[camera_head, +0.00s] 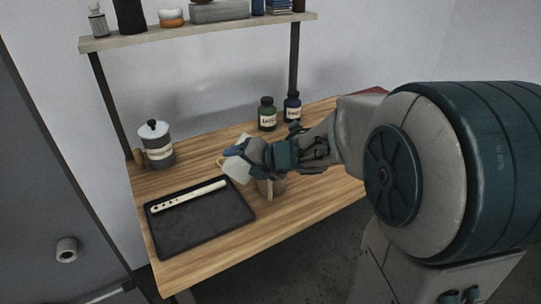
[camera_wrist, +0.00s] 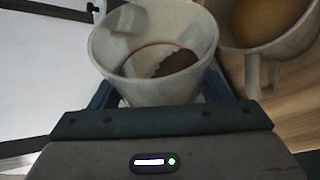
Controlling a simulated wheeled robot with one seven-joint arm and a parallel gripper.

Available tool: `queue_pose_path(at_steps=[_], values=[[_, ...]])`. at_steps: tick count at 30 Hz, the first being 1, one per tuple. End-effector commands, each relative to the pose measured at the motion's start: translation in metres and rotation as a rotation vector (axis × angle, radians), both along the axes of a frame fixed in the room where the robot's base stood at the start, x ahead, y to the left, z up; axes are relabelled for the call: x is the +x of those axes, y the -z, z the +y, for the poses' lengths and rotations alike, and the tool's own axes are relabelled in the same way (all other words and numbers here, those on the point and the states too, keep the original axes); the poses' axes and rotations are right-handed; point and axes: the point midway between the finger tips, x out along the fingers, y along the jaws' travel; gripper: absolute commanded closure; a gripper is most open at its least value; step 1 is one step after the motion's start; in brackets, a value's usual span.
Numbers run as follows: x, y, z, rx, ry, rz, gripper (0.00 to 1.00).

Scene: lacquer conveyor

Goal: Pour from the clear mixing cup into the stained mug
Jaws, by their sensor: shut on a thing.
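My gripper (camera_head: 248,153) is shut on the clear mixing cup (camera_head: 238,170), a pale translucent cup held tilted above the table. In the wrist view the cup (camera_wrist: 118,62) sits between my fingers, with dark reddish-brown material and a thin red line inside. The stained mug (camera_wrist: 262,68) is beside the cup at the upper right of the wrist view. It is greyish-white, with its handle towards the camera and an orange-brown round area inside. In the head view a tan mug (camera_head: 279,187) stands under my gripper, partly hidden. I see no stream between cup and mug.
A black tray (camera_head: 205,232) with a pale perforated strip (camera_head: 190,197) lies at the front left. A lidded grey canister (camera_head: 157,146) stands at the back left.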

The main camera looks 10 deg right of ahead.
Motion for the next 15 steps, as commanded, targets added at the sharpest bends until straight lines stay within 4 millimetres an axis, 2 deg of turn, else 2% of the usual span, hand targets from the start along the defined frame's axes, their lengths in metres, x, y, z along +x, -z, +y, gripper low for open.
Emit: queue_pose_path(at_steps=[15], values=[[0.0006,-0.0059,-0.0010,0.059,0.001,0.038,0.54]])
